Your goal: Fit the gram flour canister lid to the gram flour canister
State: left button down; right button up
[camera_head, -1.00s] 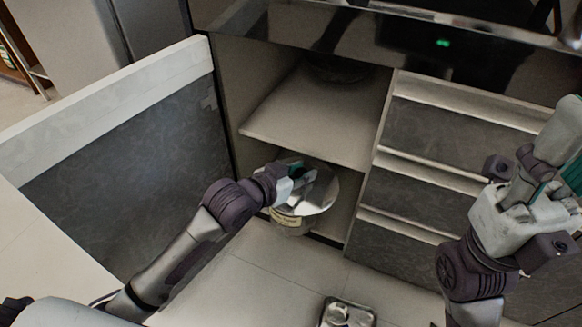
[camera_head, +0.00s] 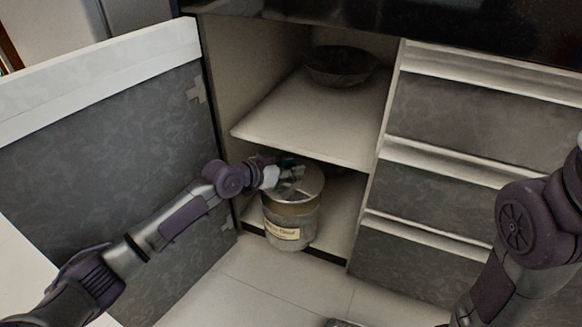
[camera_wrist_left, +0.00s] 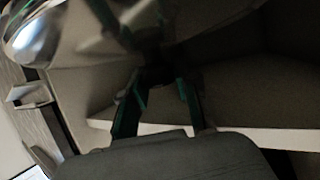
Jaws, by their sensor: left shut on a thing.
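The gram flour canister (camera_head: 283,218), a round container with a pale label reading partly "Flour", stands on the bottom shelf of the open cabinet, near its front edge. The shiny round lid (camera_head: 313,181) is at the canister's top, roughly level; I cannot tell whether it is fully seated. My left gripper (camera_head: 291,180) is at the lid's upper side, shut on it, and hides part of it. In the left wrist view the lid (camera_wrist_left: 35,28) is a mirror-like surface at upper left, and the gripper's fingers (camera_wrist_left: 158,105) are dark. My right gripper is out of view.
The cabinet door (camera_head: 100,150) stands open at left. A middle shelf (camera_head: 310,125) sits just above the canister and bears a dark bowl (camera_head: 342,67). Drawers (camera_head: 470,120) are at right.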

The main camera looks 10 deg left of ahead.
aim_at(290, 181)
pick_arm(q)
jog(key=shift+f+b, duration=0.35)
jog(key=shift+f, duration=0.25)
jog(key=shift+f+b, duration=1.4)
jog(key=shift+f, duration=0.35)
jog(key=shift+s, duration=0.1)
jog(key=shift+f, duration=0.15)
jog(key=c, duration=0.8)
grip_release()
